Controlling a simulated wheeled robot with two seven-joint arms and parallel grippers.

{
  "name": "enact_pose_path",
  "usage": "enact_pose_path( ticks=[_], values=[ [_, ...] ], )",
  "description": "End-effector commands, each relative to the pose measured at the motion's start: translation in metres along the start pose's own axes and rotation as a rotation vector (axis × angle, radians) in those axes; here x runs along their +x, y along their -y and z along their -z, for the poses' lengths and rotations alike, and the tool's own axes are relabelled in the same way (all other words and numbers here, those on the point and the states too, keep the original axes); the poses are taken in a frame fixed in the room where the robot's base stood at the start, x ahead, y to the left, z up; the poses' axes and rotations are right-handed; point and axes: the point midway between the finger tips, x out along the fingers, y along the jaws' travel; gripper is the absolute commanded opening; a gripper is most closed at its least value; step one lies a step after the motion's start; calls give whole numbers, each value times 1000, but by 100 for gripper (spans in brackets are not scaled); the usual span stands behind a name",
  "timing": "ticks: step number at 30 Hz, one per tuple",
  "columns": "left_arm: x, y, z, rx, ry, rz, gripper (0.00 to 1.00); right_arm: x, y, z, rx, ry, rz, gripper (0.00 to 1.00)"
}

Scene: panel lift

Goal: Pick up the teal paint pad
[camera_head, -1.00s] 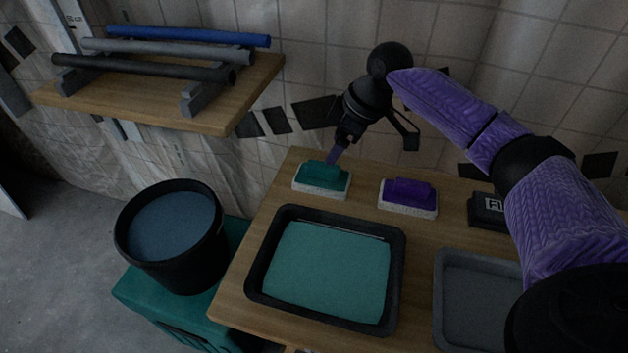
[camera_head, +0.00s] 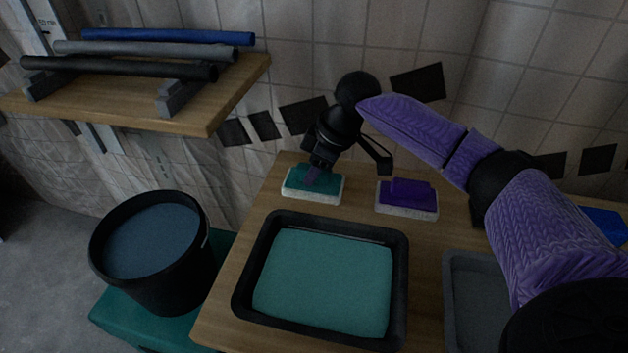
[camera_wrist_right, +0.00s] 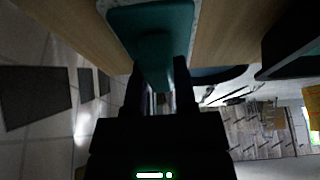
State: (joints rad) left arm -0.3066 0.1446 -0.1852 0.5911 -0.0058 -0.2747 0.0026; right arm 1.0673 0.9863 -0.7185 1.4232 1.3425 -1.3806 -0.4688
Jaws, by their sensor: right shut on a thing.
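The teal paint pad (camera_head: 328,188) has a teal top and a pale, speckled base. It sits at the back left of the wooden table, behind the black tray. My right gripper (camera_head: 312,178) points down onto it from above and is shut on its raised teal handle. In the right wrist view the teal pad (camera_wrist_right: 150,20) fills the top middle, and the fingers of my right gripper (camera_wrist_right: 160,75) lie on either side of its handle. The pad appears to rest on the table. My left gripper is not in view.
A purple pad (camera_head: 407,198) sits to the right of the teal one. A black tray of teal paint (camera_head: 398,300) lies in front, with a grey tray (camera_head: 458,300) beside it. A black bucket (camera_head: 150,285) stands at left, below a shelf (camera_head: 215,105) holding tubes.

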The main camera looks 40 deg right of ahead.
Motion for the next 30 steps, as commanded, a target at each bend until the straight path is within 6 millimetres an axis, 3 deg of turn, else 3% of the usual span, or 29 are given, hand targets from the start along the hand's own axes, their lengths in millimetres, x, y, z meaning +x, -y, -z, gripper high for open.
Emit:
enact_pose_path(
  ticks=[8, 15, 18, 28, 29, 30],
  values=[
    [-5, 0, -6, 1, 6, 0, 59, -8, 0, 3, 0, -2, -2, 0],
    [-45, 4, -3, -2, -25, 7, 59, -71, 0, 30, -1, -10, -5, 0],
    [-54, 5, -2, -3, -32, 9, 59, -87, 0, 36, 0, -8, -4, 0],
    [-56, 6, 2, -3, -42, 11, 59, -93, 0, 38, 1, -3, 0, 0],
    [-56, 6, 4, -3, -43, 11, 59, -92, 0, 38, 1, -3, 0, 32],
    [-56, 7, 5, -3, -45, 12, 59, -92, 0, 38, 1, -3, 0, 24]
  ],
)
